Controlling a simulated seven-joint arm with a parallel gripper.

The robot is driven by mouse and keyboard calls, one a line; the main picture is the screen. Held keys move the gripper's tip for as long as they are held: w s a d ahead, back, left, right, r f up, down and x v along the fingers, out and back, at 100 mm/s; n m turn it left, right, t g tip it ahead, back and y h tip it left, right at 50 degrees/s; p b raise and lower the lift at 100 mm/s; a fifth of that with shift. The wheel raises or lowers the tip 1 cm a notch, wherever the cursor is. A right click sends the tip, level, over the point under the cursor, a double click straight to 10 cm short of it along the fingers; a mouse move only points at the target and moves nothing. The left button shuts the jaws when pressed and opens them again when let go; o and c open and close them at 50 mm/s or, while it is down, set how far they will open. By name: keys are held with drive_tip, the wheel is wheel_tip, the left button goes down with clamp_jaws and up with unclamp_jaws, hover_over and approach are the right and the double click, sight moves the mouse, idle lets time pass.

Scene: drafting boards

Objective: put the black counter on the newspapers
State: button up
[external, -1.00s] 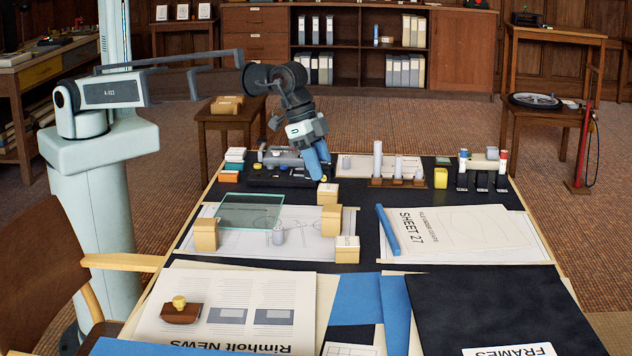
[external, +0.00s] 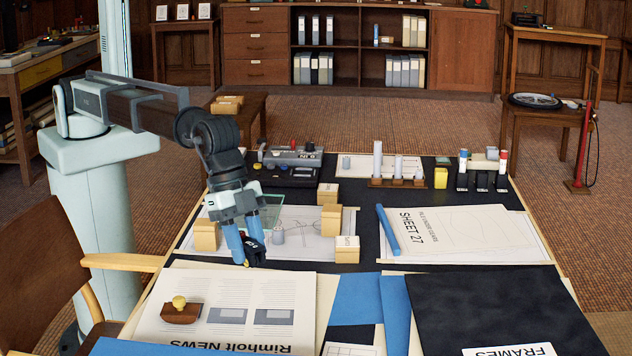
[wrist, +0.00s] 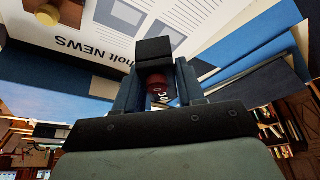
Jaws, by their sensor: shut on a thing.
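The black counter (external: 253,250) is held between the blue fingers of my gripper (external: 246,256), off the table. In the wrist view the black counter (wrist: 154,50) sits between the fingertips, with a dark red part bearing light marks below it. The newspapers (external: 255,295) lie at the front left of the table, headed "Rimholt NEWS". In the wrist view the newspapers (wrist: 95,25) show beyond the fingertips.
A brown stamp with a yellow knob (external: 180,310) stands on the left of the newspapers. A wooden block (external: 206,235) stands just left of my gripper, with a grey cylinder (external: 278,236) to its right. The newspapers' right part is clear.

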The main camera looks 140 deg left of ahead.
sight(261, 313)
drive_tip(key=shift+w+r, duration=0.15)
drive_tip(key=shift+w, duration=0.8)
drive_tip(key=shift+w+f, duration=0.15)
drive_tip(key=shift+f, duration=4.8)
drive_tip(key=shift+f, duration=0.4)
drive_tip(key=o, duration=1.1)
drive_tip(key=shift+f, duration=0.1)
drive_tip(key=shift+c, duration=0.2)
drive_tip(key=shift+o, duration=0.5)
drive_tip(key=shift+r, duration=0.4)
drive_tip(key=v, duration=1.2)
drive_tip(key=shift+r, duration=0.15)
